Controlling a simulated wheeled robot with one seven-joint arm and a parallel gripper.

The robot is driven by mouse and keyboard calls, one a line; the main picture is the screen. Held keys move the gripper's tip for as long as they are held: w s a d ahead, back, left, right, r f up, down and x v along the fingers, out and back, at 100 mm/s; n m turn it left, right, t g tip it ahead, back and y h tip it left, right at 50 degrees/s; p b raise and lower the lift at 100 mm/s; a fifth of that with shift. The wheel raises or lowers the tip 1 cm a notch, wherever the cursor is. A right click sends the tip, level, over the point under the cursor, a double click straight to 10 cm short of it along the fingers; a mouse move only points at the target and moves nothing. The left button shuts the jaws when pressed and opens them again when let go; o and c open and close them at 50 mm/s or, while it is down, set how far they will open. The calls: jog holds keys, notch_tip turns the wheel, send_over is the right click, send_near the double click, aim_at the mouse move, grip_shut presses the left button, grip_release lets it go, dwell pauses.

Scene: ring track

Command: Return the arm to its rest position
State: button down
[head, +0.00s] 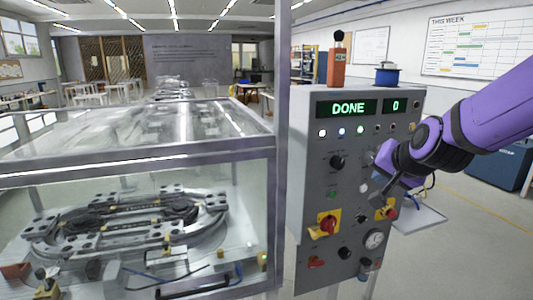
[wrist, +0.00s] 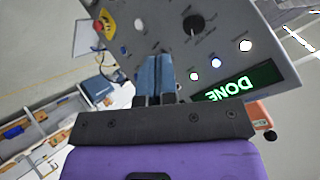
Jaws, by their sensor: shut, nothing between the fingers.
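My purple arm reaches in from the right in the head view. My gripper (head: 377,174) is in front of the right part of the grey control panel (head: 306,250). In the wrist view, the blue fingers of my gripper (wrist: 153,66) are together and empty, pointing at the panel face (wrist: 150,20). I cannot tell whether the fingertips touch the panel. The display (head: 347,108) reads DONE in green, and a smaller display (head: 396,105) reads 0. The arm hides some of the controls on the panel's right side.
A glass-sided case (head: 140,165) with a metal ring track (head: 128,222) stands at left. The panel carries a black knob (head: 338,162), a red knob on yellow (head: 328,222) and a gauge (head: 374,240). A blue cabinet (head: 497,170) stands behind at right. Open floor lies at lower right.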

jog(key=s+d+r+n+g, duration=0.1)
jog(key=s+n, duration=0.1)
jog(key=s, duration=0.6)
jog(key=s+d+r+n+g+h, duration=0.1)
jog(key=s+d+r+n+g, duration=0.1)
jog(key=s, duration=0.6)
jog(key=s+d+r+n+g, duration=0.1)
jog(key=s+d+r+n, duration=0.1)
jog(key=s, duration=0.6)
jog(key=shift+g, duration=0.4)
jog(key=shift+w+r, duration=0.1)
dwell(0.6)
